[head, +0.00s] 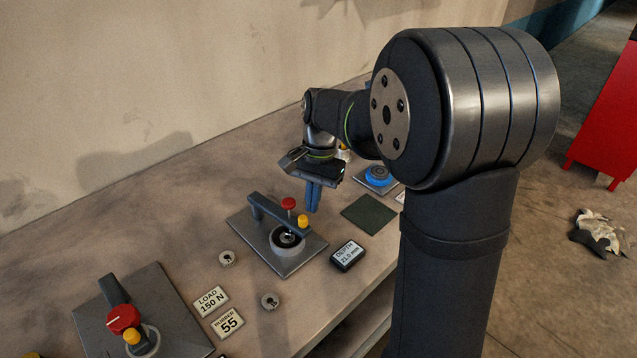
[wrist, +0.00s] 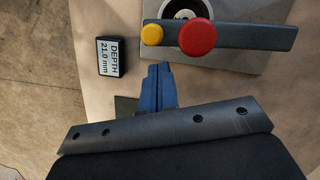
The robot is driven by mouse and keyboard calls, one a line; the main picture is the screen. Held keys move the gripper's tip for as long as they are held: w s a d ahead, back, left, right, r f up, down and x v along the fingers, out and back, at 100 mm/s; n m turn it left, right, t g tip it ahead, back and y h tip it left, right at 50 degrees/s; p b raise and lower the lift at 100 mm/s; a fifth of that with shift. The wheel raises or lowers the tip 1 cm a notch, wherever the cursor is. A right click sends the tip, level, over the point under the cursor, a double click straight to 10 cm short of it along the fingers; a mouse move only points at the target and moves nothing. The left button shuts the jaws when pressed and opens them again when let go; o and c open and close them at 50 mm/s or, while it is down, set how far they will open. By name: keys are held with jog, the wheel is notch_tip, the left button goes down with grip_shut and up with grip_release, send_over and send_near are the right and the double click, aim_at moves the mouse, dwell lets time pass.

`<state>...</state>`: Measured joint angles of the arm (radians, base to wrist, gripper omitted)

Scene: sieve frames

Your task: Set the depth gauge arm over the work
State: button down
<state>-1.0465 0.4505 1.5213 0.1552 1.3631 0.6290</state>
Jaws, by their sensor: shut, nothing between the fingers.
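The depth gauge has a grey base plate (head: 292,267) and a dark arm (head: 268,211) with a red knob (head: 288,203) and a yellow knob (head: 303,221).
A depth readout (head: 348,256) shows 21.0 mm beside the plate. A second fixture (head: 125,318) with a red dial stands front left, near LOAD 150 N (head: 210,300) and RUBBER 55 (head: 227,322) cards. A green mat (head: 368,214) and blue round item (head: 377,175) lie to the right.

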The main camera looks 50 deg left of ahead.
jog(key=shift+s+d, duration=0.2)
jog(key=shift+s, duration=0.45)
jog(key=shift+s+d, duration=0.2)
jog(key=shift+s, duration=0.5)
jog(key=w+a+r, duration=0.2)
jog(key=w+r, duration=0.4)
jog(key=r, duration=0.3)
jog(key=shift+r, duration=0.3)
jog(key=shift+w, duration=0.1)
